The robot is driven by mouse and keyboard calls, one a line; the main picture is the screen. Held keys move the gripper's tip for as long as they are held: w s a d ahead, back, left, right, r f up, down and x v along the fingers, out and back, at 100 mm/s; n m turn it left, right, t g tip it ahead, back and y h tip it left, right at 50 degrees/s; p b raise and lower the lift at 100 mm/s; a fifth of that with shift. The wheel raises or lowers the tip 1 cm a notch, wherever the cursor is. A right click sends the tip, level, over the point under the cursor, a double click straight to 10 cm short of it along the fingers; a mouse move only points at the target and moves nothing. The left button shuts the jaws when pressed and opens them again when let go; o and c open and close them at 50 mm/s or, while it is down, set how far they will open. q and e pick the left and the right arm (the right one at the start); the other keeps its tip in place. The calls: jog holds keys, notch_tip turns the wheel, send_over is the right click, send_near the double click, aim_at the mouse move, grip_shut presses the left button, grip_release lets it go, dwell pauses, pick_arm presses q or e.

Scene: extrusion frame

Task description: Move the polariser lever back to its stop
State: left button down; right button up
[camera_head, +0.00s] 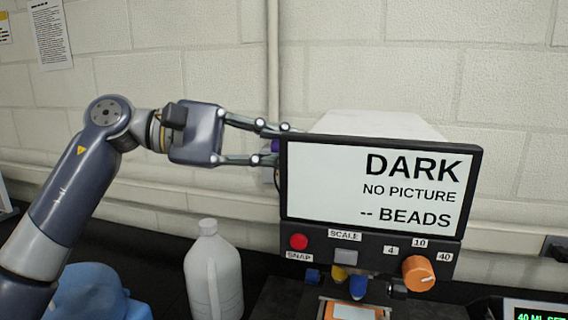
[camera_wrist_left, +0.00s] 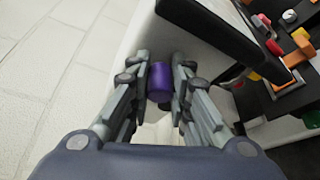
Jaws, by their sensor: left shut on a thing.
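A purple lever knob (camera_wrist_left: 160,84) sits between the two fingers of my left gripper (camera_wrist_left: 160,88) in the left wrist view. My left gripper also shows in the head view (camera_head: 272,143), shut on the purple knob (camera_head: 275,146) at the left side of the instrument. The instrument's screen (camera_head: 376,190) reads DARK, NO PICTURE, -- BEADS. The lever's shaft and stop are hidden behind the fingers and screen. My right gripper is not in view.
Below the screen are a red SNAP button (camera_head: 299,242), a grey SCALE button (camera_head: 346,256) and an orange dial (camera_head: 419,273). A white jug (camera_head: 213,275) and a blue object (camera_head: 95,293) stand to the left. A wall is behind.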

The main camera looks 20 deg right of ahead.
pick_arm(q)
jog(key=shift+s+a+f+m+h+b, duration=0.2)
jog(key=shift+f+m+h+b, duration=0.55)
jog(key=shift+b, duration=1.2)
jog(key=shift+s+a+f+m+h+b, duration=0.1)
jog(key=shift+s+f+m+h+b, duration=0.15)
jog(key=shift+f+m+b, duration=1.05)
jog(key=shift+s+a+f+m+h+b, duration=0.15)
jog(key=shift+f+m+h+b, duration=0.25)
jog(key=shift+m+b, duration=1.55)
jog(key=shift+r+n+b, duration=0.1)
jog(key=shift+n+b, duration=0.6)
jog(key=c, duration=1.4)
grip_release()
jog(key=shift+c, duration=0.2)
